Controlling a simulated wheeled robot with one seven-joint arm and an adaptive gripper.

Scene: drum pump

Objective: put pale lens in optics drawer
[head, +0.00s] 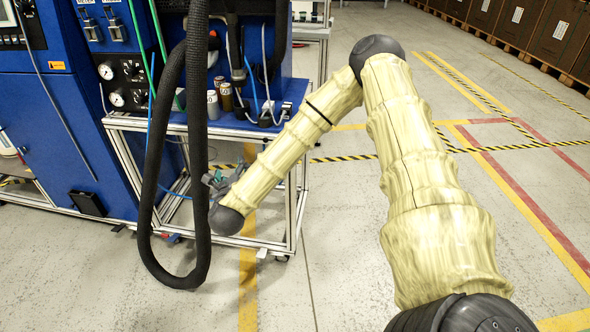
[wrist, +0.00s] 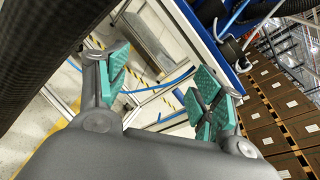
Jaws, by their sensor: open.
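I see no pale lens and no optics drawer that I can make out in either view. My gripper (wrist: 160,82) is open and empty in the wrist view, with its teal-padded fingers spread wide apart. In the head view my gripper (head: 217,180) shows small and partly hidden behind my arm's dark wrist joint. It is in front of the aluminium frame under the blue machine's ledge.
A thick black hose (head: 168,150) hangs close left of my gripper and fills the upper left of the wrist view. The blue machine (head: 60,135) stands at left on an aluminium frame (head: 292,215). Cans (head: 213,104) stand on its ledge. Open floor (head: 350,230) lies right.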

